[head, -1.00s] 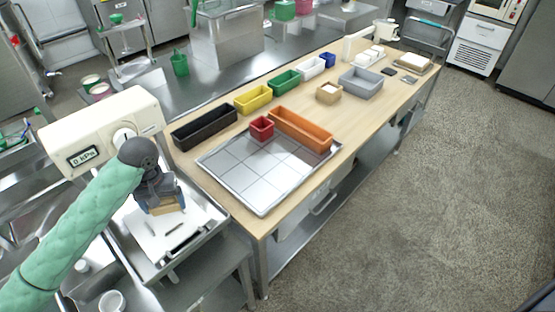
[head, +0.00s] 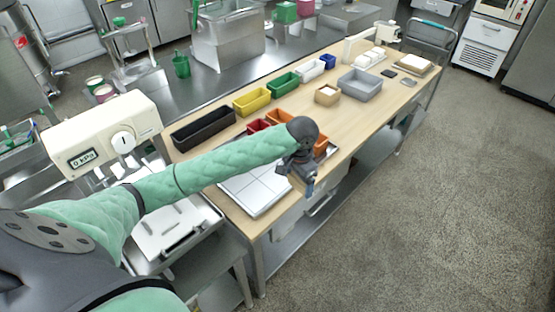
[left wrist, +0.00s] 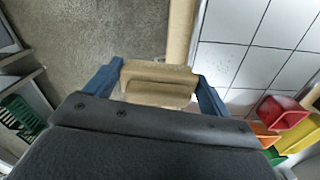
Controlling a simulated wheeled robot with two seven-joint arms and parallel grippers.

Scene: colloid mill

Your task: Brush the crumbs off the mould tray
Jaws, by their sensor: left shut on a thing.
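My left gripper (head: 300,186) is above the tray's front right edge. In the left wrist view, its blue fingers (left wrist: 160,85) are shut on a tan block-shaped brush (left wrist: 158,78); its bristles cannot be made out. My right gripper is out of view.
A red bin (head: 257,126) and an orange bin (head: 281,116) stand at the tray's back edge. Black (head: 203,128), yellow (head: 252,99) and green (head: 284,84) bins line the bench's back. A cream device reading 0 kPa (head: 105,133) stands left. Open floor lies right.

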